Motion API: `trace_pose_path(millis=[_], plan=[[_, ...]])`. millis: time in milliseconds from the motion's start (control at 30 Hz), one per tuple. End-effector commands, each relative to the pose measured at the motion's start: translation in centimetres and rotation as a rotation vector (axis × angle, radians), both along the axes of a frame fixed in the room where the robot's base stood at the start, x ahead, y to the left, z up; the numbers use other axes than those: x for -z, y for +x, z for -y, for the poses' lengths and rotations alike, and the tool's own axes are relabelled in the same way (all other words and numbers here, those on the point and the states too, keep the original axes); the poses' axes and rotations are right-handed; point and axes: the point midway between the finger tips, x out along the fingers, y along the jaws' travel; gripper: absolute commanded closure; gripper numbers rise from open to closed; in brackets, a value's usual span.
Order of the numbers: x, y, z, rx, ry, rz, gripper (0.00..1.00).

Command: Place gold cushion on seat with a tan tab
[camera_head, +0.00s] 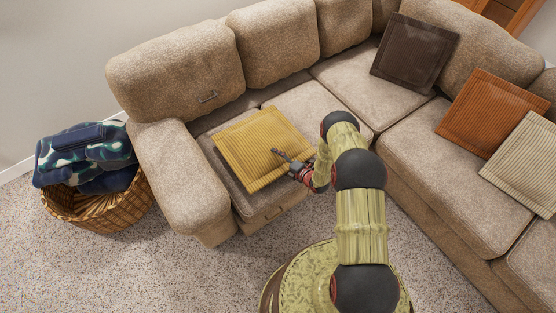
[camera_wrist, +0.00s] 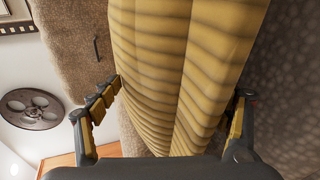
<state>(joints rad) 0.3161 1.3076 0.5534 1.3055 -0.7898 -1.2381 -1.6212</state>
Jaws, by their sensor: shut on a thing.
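The gold ribbed cushion (camera_head: 257,146) is over the left-end seat (camera_head: 250,203) of the tan sofa. It also fills the middle of the wrist view (camera_wrist: 175,70). My gripper (camera_head: 292,166) is shut on the cushion's near right side; in the wrist view its fingers (camera_wrist: 172,100) lie on either side of the cushion. The cushion looks slightly tilted, and I cannot tell whether it touches the seat. A small tab-like piece (camera_head: 272,213) shows on the front of this seat. The cushion hides most of the seat top.
The sofa's left armrest (camera_head: 180,180) and backrest (camera_head: 178,75) border the seat. A wicker basket (camera_head: 100,208) with blue patterned fabric stands at the left. Brown (camera_head: 414,52), orange (camera_head: 492,112) and cream (camera_head: 527,165) cushions lie on the right. The middle seat (camera_head: 315,108) is partly clear.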

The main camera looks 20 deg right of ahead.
Motion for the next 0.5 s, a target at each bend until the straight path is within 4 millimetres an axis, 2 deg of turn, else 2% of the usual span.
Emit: trace_pose_path(millis=[33,67,400,500], plan=[[0.08,0.11,0.02,0.0,0.001,0.003,0.77],[0.24,-0.02,-0.01,0.0,0.0,0.0,0.22],[0.15,-0.02,-0.01,0.0,0.0,0.0,0.03],[0.15,-0.02,-0.01,0.0,0.0,0.0,0.03]])
